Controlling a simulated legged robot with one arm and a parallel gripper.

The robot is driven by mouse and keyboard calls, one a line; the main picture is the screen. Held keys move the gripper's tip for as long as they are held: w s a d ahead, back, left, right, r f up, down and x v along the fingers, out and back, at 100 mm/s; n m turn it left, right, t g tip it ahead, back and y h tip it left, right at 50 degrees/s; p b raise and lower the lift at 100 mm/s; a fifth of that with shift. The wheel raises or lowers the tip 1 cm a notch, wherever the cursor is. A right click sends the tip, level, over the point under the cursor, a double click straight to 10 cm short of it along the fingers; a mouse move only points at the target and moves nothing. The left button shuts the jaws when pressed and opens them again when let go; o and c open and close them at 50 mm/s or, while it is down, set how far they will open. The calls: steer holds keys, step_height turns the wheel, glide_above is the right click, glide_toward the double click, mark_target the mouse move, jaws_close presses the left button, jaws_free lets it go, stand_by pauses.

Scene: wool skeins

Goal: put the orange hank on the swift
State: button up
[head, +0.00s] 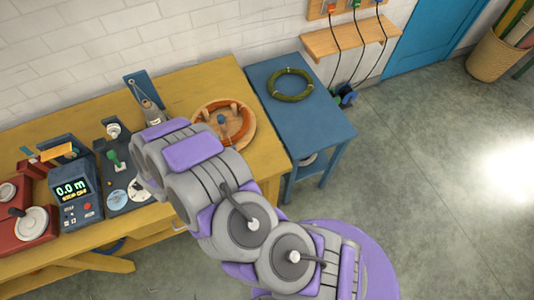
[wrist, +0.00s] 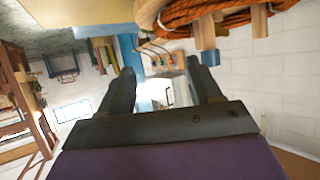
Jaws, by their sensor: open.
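The orange hank (head: 247,128) lies as a ring on the swift (head: 203,139), a round wooden base with upright pegs on the yellow bench. It appears to run around the pegs, but my arm hides the near side. In the wrist view, which looks upside down, the orange hank (wrist: 192,9) and part of the wooden swift (wrist: 147,13) show at the top, with pegs sticking out past the strands. My gripper (wrist: 162,86) is open, with nothing between its fingers, and is apart from the hank. In the head view my arm hides the gripper.
A green hank (head: 290,97) lies on the blue side table (head: 318,124), right of the bench (head: 270,150). Left of my arm stand a meter box (head: 75,190) reading 0.0 m, a dark plate with a green lever, and red devices. A wooden shelf (head: 350,38) is on the wall.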

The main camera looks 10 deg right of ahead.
steer(key=w+a+r+n+g+y, duration=0.15)
steer(key=w+a+r+y, duration=0.35)
steer(key=a+r+y, duration=0.55)
steer(key=s+r+n+g+y, duration=0.2)
steer(key=s+r+n+y, duration=0.2)
steer(key=r, duration=0.9)
steer(key=s+d+r+g+h, duration=0.2)
steer(key=s+d, duration=0.8)
steer(key=d, duration=0.1)
steer(key=s+d+r+n+g+h, duration=0.1)
steer(key=s+d+r+g+h, duration=0.1)
steer(key=s+d, duration=0.9)
steer(key=s+d+r+n+g+h, duration=0.1)
steer(key=s+d+g, duration=0.3)
steer(key=s+d, duration=0.7)
steer(key=shift+s+d+r+h, duration=0.25)
steer(key=shift+r+h, duration=0.2)
steer(key=shift+h, duration=0.4)
